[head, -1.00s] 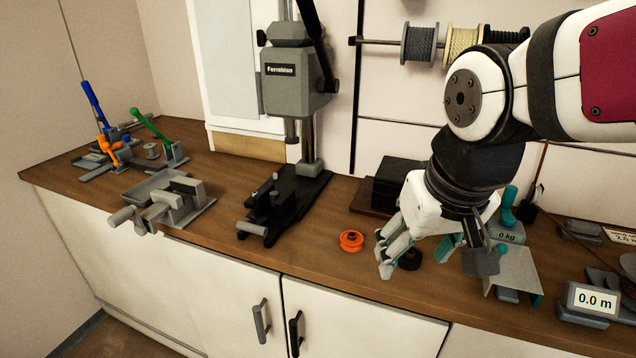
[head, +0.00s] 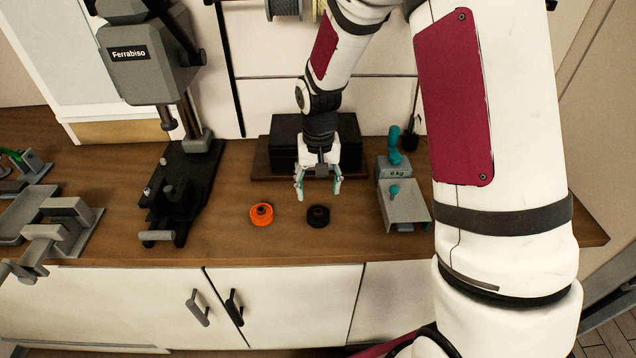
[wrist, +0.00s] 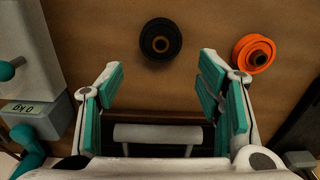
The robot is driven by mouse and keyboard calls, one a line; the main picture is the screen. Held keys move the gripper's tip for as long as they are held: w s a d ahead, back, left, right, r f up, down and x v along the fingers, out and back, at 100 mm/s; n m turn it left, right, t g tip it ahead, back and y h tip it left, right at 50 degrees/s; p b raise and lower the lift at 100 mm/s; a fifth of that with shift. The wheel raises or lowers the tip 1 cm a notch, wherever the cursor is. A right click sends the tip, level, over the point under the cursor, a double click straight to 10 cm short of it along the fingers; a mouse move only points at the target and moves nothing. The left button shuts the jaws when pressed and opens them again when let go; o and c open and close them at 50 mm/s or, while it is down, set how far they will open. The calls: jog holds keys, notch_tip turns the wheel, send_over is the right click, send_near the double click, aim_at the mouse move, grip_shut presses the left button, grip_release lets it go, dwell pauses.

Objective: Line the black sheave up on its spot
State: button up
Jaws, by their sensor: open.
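The black sheave (head: 318,216) lies flat on the wooden bench, in front of a dark box. The wrist view shows it too, as a black ring with a brown centre (wrist: 160,39), beyond the fingertips and between their lines. My gripper (head: 318,190) is open and empty, with teal finger pads, above the bench and just behind the sheave. The fingers also show in the wrist view (wrist: 160,85), spread apart and not touching the sheave. An orange sheave (head: 261,214) lies to the left of the black one and also shows in the wrist view (wrist: 254,54). No marked spot can be made out.
A dark box (head: 290,145) stands behind my gripper. A scale reading 0 kg (head: 395,172) with a tray stands to the right. A black and grey press (head: 180,185) stands to the left. Bare bench lies between press and orange sheave.

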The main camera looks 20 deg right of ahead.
aim_at(318, 211)
jog(key=shift+s+a+f, duration=0.1)
jog(key=shift+s+f, duration=0.15)
jog(key=shift+f, duration=0.4)
notch_tip(318, 211, down, 7)
jog(key=shift+w+r+b, duration=0.1)
jog(key=shift+r+b, duration=0.1)
jog(key=shift+b, duration=0.7)
jog(key=shift+f, duration=0.1)
jog(key=shift+c, duration=1.1)
jog(key=c, duration=0.5)
